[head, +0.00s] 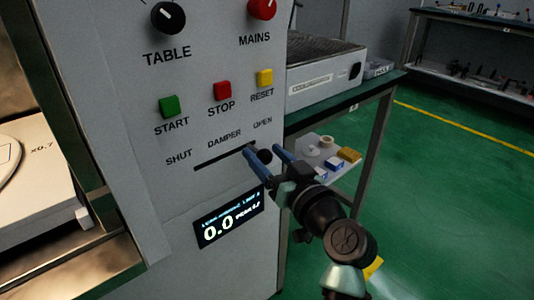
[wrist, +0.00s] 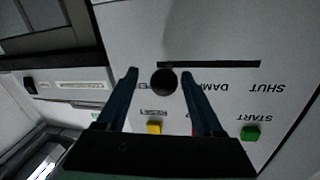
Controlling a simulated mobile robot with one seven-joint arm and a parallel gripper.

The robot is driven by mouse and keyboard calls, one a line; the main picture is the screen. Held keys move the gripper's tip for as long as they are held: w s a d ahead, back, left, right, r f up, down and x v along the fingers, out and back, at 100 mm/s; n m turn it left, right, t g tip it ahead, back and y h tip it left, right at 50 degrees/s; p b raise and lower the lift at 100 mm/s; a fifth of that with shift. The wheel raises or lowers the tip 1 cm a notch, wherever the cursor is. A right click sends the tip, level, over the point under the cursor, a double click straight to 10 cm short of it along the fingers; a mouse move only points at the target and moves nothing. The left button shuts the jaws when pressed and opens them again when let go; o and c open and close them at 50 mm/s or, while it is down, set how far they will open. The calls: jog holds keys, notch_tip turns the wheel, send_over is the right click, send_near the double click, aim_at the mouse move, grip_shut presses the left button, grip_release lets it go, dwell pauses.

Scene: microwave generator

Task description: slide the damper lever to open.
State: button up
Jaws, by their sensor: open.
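The damper lever's round black knob (head: 264,156) stands at the right end of its slot (head: 222,158), below the word OPEN. SHUT is marked at the other end, and most of the slot on that side is bare. My gripper (head: 262,149) is open, with one blue finger on each side of the knob. In the wrist view, which shows the panel upside down, the knob (wrist: 164,82) sits between my two fingertips (wrist: 160,74).
Above the slot are the green start (head: 169,106), red stop (head: 222,91) and yellow reset (head: 265,78) buttons. A display (head: 230,217) reading 0.0 is below. A green-topped bench (head: 345,108) stands to the right, with open floor beyond it.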

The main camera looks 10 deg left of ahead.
jog(key=p+v, duration=0.1)
jog(key=v, duration=1.1)
jog(key=shift+s+d+p, duration=0.25)
jog(key=shift+p, duration=0.05)
